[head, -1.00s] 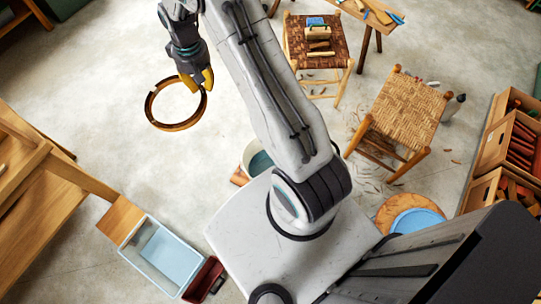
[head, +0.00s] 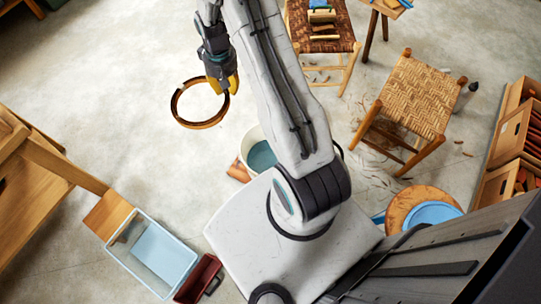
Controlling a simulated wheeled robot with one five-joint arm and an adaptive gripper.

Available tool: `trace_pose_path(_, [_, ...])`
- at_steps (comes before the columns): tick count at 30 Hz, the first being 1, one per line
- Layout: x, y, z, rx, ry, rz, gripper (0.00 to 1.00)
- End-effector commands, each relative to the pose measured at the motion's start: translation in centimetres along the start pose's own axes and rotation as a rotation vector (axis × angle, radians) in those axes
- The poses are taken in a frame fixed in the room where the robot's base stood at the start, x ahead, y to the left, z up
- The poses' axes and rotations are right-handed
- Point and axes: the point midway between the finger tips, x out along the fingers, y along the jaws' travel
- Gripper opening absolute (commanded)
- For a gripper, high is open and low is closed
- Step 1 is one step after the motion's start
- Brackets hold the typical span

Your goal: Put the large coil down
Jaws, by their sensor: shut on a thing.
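The large coil (head: 186,123) is a brown ring, seen in the head view at the upper left. My gripper (head: 224,87) has yellow fingertips and is shut on the coil's right side. The coil hangs out to the left of the fingers, with bare concrete floor showing through and around it. I cannot tell exactly how high above the floor it is.
A bucket with bluish water (head: 259,152) stands beside my base. A pale blue tub (head: 152,254) and a dark red box (head: 199,279) are at the lower left, near a wooden bench (head: 40,195). Woven stools (head: 415,95) stand right. Open floor lies left of my arm.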

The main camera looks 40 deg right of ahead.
Motion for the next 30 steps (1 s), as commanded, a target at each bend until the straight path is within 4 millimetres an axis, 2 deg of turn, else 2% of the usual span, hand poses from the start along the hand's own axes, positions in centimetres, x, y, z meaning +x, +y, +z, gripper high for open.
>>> trace_pose_path(1, [2.2, 0.5, 0.2, 0.012, -0.002, 0.0, 0.0])
trace_pose_path(30, [25.5, 8.1, 2.0, 0.2, 0.0, 0.0, 0.0])
